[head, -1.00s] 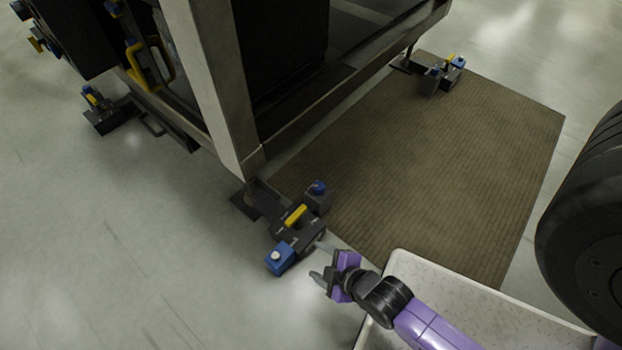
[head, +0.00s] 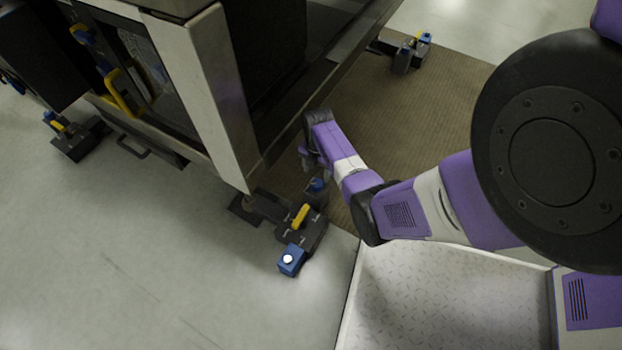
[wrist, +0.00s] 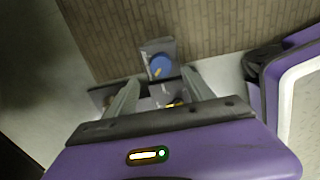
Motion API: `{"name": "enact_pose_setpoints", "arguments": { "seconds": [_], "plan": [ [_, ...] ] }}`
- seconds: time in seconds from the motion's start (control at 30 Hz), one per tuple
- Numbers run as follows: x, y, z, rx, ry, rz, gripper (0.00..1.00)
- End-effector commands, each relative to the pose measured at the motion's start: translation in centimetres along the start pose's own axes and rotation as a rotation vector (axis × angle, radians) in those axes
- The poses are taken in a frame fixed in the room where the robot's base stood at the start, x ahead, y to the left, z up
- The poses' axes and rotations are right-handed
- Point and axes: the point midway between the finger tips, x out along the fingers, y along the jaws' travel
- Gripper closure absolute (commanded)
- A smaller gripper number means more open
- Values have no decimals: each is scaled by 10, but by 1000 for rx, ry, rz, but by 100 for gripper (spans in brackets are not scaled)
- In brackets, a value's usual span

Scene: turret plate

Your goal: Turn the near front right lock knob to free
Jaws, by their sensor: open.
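The near foot unit (head: 262,205) is a dark block beside the pale post, with a yellow handle (head: 299,216) on top. A round blue knob (head: 317,186) sits at its far right end; in the wrist view this knob (wrist: 160,66) has a yellowish mark and a grey mount. A blue block with a white button (head: 291,260) is at the near end. My gripper (wrist: 161,75) is open and points down over the unit, with the blue knob seen between and just beyond the fingertips. Contact cannot be told. In the head view the fingers are mostly hidden.
The pale post (head: 215,90) and the dark frame rail stand close to my gripper. A brown ribbed mat (head: 430,105) lies behind it. Similar foot units stand at far left (head: 75,135) and back right (head: 405,55). Floor at front left is clear.

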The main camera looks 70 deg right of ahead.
Motion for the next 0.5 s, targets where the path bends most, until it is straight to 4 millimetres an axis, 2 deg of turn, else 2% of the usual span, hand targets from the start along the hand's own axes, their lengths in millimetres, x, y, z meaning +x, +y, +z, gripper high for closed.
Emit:
{"name": "enact_pose_setpoints", "arguments": {
  "seconds": [0.5],
  "plan": [
    [68,1,2,-6,1,-2,39]
  ]
}}
